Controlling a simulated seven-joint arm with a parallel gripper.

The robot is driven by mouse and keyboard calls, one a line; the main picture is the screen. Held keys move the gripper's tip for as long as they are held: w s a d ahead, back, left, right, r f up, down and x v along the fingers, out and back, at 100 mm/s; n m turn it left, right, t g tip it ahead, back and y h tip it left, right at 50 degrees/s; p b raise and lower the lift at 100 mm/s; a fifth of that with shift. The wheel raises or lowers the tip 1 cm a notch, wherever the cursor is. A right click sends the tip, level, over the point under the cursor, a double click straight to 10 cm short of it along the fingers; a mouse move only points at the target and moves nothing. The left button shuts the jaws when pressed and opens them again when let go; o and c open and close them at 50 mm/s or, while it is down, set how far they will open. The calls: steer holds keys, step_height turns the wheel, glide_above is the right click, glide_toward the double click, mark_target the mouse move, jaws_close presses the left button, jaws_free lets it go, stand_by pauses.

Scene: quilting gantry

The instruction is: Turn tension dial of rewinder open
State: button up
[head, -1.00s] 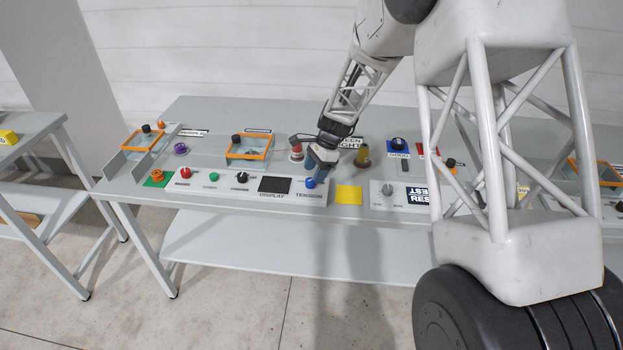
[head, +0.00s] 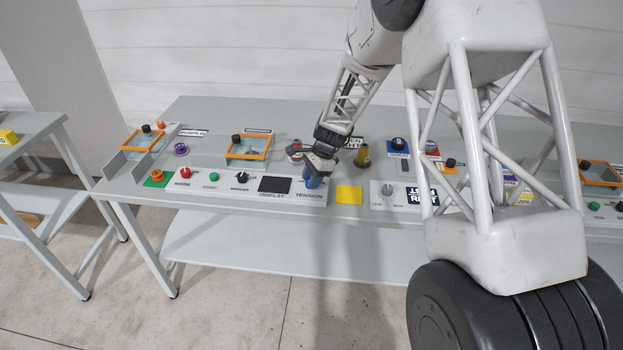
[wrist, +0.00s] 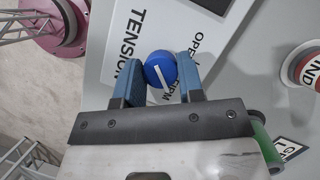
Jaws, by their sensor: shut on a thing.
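The tension dial is a round blue knob (wrist: 160,70) with a white pointer line, on a white panel next to the word TENSION. In the wrist view my gripper (wrist: 158,76) has its two blue fingers on either side of the knob, shut on it. The pointer line runs diagonally across the knob. Small print beside the knob includes "OPEN", partly hidden by a finger. In the head view my gripper (head: 316,172) is at the right end of the white control panel (head: 210,192), and it hides most of the dial.
The panel also holds a red knob (head: 185,173), a green button (head: 214,176), a black knob (head: 242,177) and a dark display (head: 274,185). A yellow square (head: 349,195) lies to the right.

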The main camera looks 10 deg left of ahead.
steer(key=shift+n, duration=0.3)
steer(key=n+g+h, duration=0.1)
steer(key=n, duration=0.3)
steer(key=n+h, duration=0.1)
steer(key=n, duration=0.1)
steer(key=n+g, duration=0.1)
steer(key=n, duration=0.1)
steer(key=shift+w+a+n+h, duration=0.1)
steer(key=shift+a+n+h, duration=0.05)
steer(key=shift+n+h, duration=0.2)
steer(key=n+h, duration=0.2)
steer(key=n, duration=0.2)
steer(key=shift+a+n+h, duration=0.1)
steer(key=shift+n+h, duration=0.65)
steer(key=shift+n, duration=1.6)
steer(key=shift+t, duration=0.4)
steer(key=o, duration=0.9)
